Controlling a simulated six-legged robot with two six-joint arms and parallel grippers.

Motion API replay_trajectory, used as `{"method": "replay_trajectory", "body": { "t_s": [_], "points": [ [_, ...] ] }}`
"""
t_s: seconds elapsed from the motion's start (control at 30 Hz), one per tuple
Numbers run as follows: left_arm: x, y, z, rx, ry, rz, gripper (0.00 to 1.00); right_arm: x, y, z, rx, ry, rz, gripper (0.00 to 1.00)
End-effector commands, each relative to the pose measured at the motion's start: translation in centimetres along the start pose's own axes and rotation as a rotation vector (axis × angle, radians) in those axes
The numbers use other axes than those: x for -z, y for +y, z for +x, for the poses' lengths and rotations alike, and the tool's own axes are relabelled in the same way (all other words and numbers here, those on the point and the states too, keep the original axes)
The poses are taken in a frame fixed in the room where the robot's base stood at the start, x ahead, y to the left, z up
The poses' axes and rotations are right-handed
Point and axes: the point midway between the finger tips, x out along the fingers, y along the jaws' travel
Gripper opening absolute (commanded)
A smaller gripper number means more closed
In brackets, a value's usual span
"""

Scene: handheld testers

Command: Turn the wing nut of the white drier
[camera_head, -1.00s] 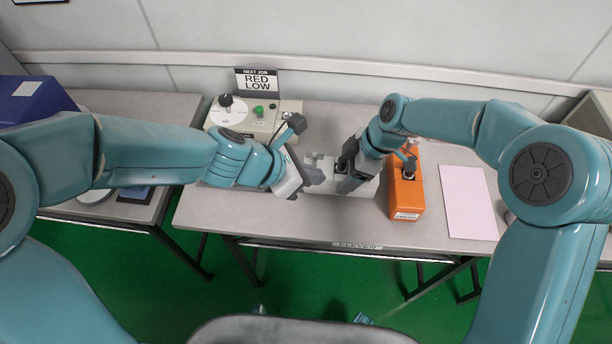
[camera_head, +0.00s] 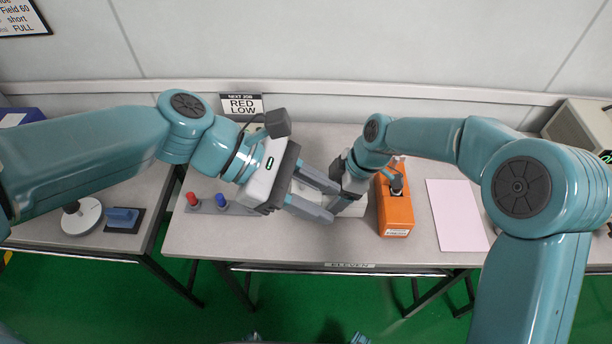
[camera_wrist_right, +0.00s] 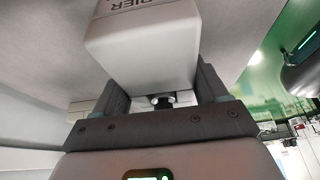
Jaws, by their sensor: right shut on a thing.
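The white drier (camera_wrist_right: 143,45), with the letters "RIER" showing on it, fills the space between the fingers of my right gripper (camera_wrist_right: 165,88) in the right wrist view. In the head view my right gripper (camera_head: 340,202) points down and left at the table's middle, and the drier is mostly hidden there. My left gripper (camera_head: 325,200) reaches in from the left with its fingers apart, their tips close to my right gripper. I cannot tell whether they touch anything. A small dark round part with a bright ring (camera_wrist_right: 162,100) shows below the drier. I cannot make out the wing nut.
An orange tester (camera_head: 395,208) stands just right of my right gripper, with a pale pink sheet (camera_head: 456,214) beyond it. A grey strip with red and blue knobs (camera_head: 207,206) lies left. A "RED LOW" sign (camera_head: 242,105) stands behind. The table's front edge is clear.

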Motion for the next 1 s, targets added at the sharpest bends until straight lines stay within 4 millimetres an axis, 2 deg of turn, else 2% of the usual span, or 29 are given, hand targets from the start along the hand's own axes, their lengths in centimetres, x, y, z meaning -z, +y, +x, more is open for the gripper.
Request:
{"method": "replay_trajectory", "body": {
  "t_s": [0.03, 0.17, 0.27, 0.33, 0.43, 0.5, 0.63, 0.7, 0.8, 1.0],
  "points": [
    [0.3, 1.8, -0.5, 0.042, -0.081, 0.038, 0.38, 0.0, 0.0, 0.0, -0.001, 0.0, 0.0, 0.43],
    [2.5, 5.8, -2.5, 0.084, -0.295, 0.122, 0.38, 0.0, 0.1, 0.0, -0.002, 0.0, 0.001, 0.44],
    [6.1, 8.6, -4.1, 0.06, -0.426, 0.129, 0.38, 0.0, 0.1, 0.0, -0.002, 0.0, 0.001, 0.44],
    [9.4, 10.1, -4.8, 0.03, -0.49, 0.097, 0.38, 0.0, 0.1, 0.0, -0.002, 0.0, 0.001, 0.43],
    [14.5, 11.4, -5.2, -0.021, -0.536, 0.013, 0.38, 0.0, 0.1, 0.0, -0.002, 0.0, 0.0, 0.43],
    [17.8, 11.6, -5.1, -0.048, -0.547, -0.046, 0.38, 0.0, 0.0, 0.0, -0.002, 0.0, 0.0, 0.43],
    [22.1, 10.8, -4.7, -0.071, -0.572, -0.139, 0.38, 0.0, 0.1, 0.0, -0.002, 0.0, 0.001, 0.43],
    [22.8, 10.6, -4.8, -0.081, -0.575, -0.156, 0.38, 0.0, 0.0, -0.1, -0.001, 0.0, 0.0, 0.43],
    [22.6, 10.6, -4.3, -0.086, -0.575, -0.16, 0.38, 0.0, 0.0, 0.0, -0.001, 0.0, 0.0, 0.43],
    [20.4, 11.1, -0.9, -0.082, -0.574, -0.16, 0.38, 0.0, 0.0, 0.0, -0.001, 0.0, 0.0, 0.43]
  ]
}}
